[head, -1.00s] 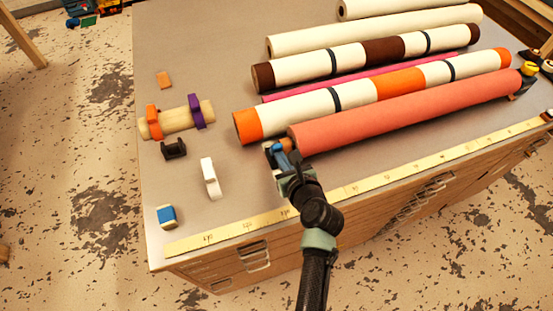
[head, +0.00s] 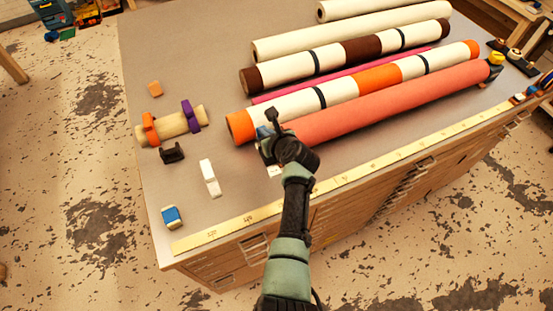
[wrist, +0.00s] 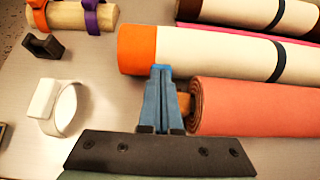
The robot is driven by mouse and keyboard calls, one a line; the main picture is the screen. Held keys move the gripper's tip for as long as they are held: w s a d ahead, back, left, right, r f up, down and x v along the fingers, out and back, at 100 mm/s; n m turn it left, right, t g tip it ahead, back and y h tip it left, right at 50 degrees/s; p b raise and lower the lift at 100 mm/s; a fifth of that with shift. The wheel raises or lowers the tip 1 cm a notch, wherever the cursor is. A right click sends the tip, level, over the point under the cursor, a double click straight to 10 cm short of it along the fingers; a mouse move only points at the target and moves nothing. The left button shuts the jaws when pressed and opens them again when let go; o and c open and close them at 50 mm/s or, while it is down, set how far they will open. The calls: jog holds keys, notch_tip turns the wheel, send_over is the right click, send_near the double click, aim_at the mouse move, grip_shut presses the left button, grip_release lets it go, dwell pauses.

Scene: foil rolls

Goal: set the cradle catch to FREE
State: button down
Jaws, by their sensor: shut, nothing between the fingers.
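A coral roll (head: 390,103) lies along the table's front side, its wooden core (wrist: 184,104) showing at the left end in the wrist view. My gripper (wrist: 161,72) has its blue fingers together and empty, beside that core and over the lower edge of the orange-and-white roll (wrist: 195,52). In the head view my gripper (head: 265,132) is partly hidden by my wrist. A dark holder with a yellow part (head: 494,60) stands at the coral roll's right end. A small black U-shaped cradle (head: 172,153) is empty at left. I cannot make out a catch or its setting.
A white ring-like piece (head: 210,178), a blue-and-white block (head: 172,216) and a wooden roll with orange and purple clips (head: 182,122) are at left. More rolls lie behind. A yellow ruler strip (head: 340,183) runs along the front edge. Bare tabletop separates the left items.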

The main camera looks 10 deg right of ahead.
jog(key=shift+w+a+r, duration=0.15)
jog(key=shift+w+r, duration=0.1)
dwell(0.5)
